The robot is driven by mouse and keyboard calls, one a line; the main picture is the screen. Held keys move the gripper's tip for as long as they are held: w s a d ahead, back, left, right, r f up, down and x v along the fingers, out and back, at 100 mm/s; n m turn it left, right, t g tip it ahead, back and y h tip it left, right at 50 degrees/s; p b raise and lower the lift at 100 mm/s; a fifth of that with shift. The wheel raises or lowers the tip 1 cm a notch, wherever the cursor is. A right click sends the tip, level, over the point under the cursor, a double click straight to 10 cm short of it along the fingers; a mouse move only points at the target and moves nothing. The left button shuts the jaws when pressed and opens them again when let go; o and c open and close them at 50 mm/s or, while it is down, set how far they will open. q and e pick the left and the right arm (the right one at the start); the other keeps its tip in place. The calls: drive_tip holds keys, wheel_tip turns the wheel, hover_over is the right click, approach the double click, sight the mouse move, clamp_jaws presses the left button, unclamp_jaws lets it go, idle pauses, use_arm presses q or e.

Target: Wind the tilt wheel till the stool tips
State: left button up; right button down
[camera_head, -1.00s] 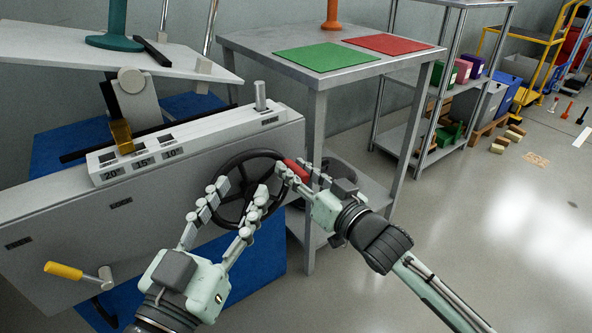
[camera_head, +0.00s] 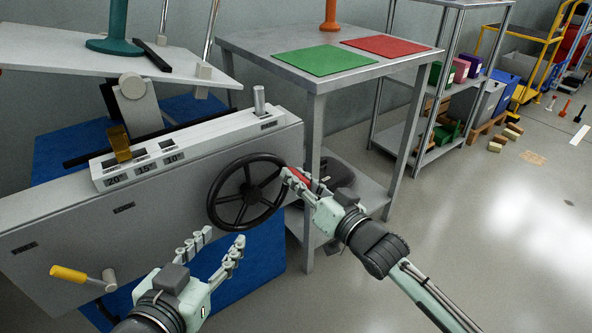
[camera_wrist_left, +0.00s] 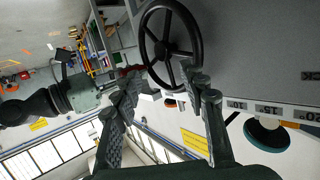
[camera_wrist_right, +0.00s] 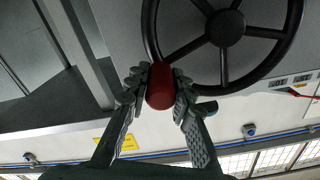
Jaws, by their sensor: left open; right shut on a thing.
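The black tilt wheel (camera_head: 247,192) is on the front of the grey machine, with a red handle (camera_wrist_right: 160,86) at its rim. My right gripper (camera_head: 298,181) is shut on that red handle; in the right wrist view its fingers lie on both sides of it. My left gripper (camera_head: 216,240) is open and empty, below and left of the wheel, apart from it. The teal stool (camera_head: 116,28) stands on a sloping white platform (camera_head: 60,60), its top cut off by the frame. A yellow pointer (camera_head: 119,142) sits at the 20° end of the scale (camera_head: 145,160).
A yellow-handled crank (camera_head: 70,273) sticks out at the machine's lower left. A metal table (camera_head: 260,45) with a green mat (camera_head: 326,60) and red mat (camera_head: 386,44) stands behind the wheel. An orange piece (camera_head: 330,15) stands on it.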

drive_tip(key=shift+f, duration=0.15)
use_arm(q)
drive_tip(key=shift+s+a+f+g+y, duration=0.2)
drive_tip(key=shift+a+f+g, duration=0.1)
drive_tip(key=shift+f, duration=0.2)
drive_tip(key=shift+s+a+f+g+y, duration=0.1)
drive_tip(key=shift+a+f+g+y, duration=0.15)
drive_tip(key=shift+f, duration=0.2)
use_arm(e)
drive_tip(key=c, duration=1.3)
unclamp_jaws()
drive_tip(key=v, duration=1.2)
